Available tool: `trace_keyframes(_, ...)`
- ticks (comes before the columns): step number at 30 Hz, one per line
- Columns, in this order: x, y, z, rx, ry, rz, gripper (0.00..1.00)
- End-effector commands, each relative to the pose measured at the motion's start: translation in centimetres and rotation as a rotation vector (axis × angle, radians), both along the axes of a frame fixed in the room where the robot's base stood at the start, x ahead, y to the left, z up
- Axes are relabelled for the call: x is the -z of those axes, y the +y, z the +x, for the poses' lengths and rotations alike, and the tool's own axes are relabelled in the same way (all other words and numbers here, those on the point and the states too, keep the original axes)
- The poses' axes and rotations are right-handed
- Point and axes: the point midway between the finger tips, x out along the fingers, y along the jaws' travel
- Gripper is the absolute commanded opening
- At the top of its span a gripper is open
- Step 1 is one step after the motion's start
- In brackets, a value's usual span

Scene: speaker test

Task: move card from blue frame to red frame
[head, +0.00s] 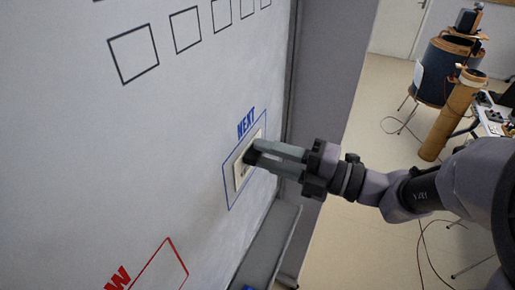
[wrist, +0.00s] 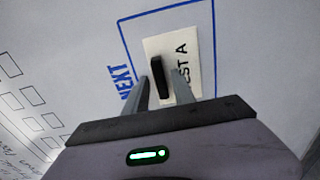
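A cream card (head: 240,178) with black lettering lies flat on the whiteboard inside the blue frame (head: 226,187), under the blue word NEXT. In the wrist view the card (wrist: 192,62) shows part of its text and a black handle (wrist: 160,76) standing out from it; the blue frame (wrist: 165,9) surrounds it. My gripper (head: 256,152) is at the card. In the wrist view its fingers (wrist: 161,86) stand on either side of the handle with gaps visible, so it looks open. The red frame (head: 158,266) is at the bottom of the head view, partly cut off, with red lettering beside it.
The whiteboard (head: 80,150) fills the left. A row of black outlined squares (head: 134,54) runs along its top. A grey tray (head: 262,255) juts out below the board. Floor, a blue drum (head: 441,70) and a brown cylinder (head: 450,115) are at the right.

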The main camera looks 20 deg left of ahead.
Motion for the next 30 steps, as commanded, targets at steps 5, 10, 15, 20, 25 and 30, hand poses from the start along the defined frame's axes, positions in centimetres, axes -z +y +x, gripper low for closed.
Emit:
trace_keyframes(5,0.06,-0.02,0.0,0.0,0.0,0.0,0.3)
trace_keyframes(10,0.06,-0.03,0.0,0.0,0.0,0.0,0.13)
trace_keyframes(15,0.05,-0.03,0.0,0.0,-0.001,0.0,0.0)
trace_keyframes(20,0.0,-0.04,0.0,0.0,0.0,0.0,0.0)
trace_keyframes(25,-0.15,-0.04,-0.01,0.0,-0.001,0.0,0.0)
trace_keyframes(30,-0.08,-0.15,0.01,0.001,-0.001,0.0,0.0)
